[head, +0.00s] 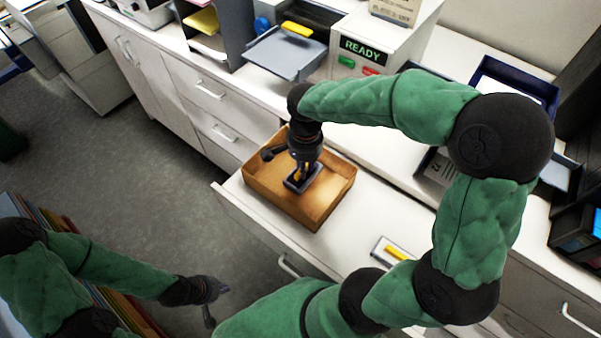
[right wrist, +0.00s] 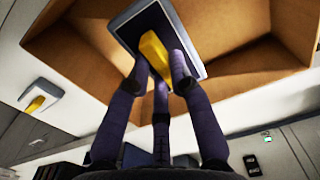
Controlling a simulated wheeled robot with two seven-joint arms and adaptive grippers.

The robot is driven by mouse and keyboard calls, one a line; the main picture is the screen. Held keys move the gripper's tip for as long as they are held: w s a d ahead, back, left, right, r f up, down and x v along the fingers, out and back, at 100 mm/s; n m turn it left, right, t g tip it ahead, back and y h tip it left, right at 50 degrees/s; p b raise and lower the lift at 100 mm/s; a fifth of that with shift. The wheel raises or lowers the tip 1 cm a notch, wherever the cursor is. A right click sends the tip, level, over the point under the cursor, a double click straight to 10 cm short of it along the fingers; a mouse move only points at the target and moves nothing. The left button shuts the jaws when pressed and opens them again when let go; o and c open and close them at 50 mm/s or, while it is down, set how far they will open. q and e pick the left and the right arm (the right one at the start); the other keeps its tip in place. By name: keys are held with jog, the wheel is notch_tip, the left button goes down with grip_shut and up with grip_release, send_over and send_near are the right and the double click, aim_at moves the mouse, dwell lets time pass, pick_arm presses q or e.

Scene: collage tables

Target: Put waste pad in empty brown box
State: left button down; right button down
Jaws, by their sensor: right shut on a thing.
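The open brown box (head: 283,206) stands on the white counter in the head view; its brown walls also fill the top of the right wrist view (right wrist: 240,92). My right gripper (head: 303,172) reaches down into the box. It is shut on the yellow handle of a dark pad with a pale rim (right wrist: 138,22). The pad is inside the box outline; whether it touches the floor is unclear. A second pad with a yellow handle (head: 392,252) lies on the counter right of the box. My left gripper (head: 208,292) hangs low at the left, away from the counter; its fingers are unclear.
A white machine with a READY sign (head: 363,49) and a grey tray (head: 285,55) stand behind the box. Dark blue trays (head: 515,82) are at the back right. Drawers are below the counter. Bare counter lies just right of the box.

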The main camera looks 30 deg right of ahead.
jog(key=shift+w+a+f, duration=0.1)
jog(key=shift+w+f, duration=0.45)
jog(key=shift+f, duration=0.15)
jog(key=shift+w+f+b, duration=0.15)
jog(key=shift+f+b, duration=0.1)
jog(key=shift+f, duration=0.65)
jog(key=shift+w+f+b, duration=0.1)
jog(key=shift+f+b, duration=0.1)
jog(key=shift+f, duration=0.7)
jog(key=shift+f, duration=0.15)
jog(key=c, duration=1.1)
grip_release()
jog(key=shift+r, duration=0.3)
notch_tip(320, 180, up, 12)
jog(key=shift+f+p, duration=0.1)
jog(key=shift+p, duration=1.05)
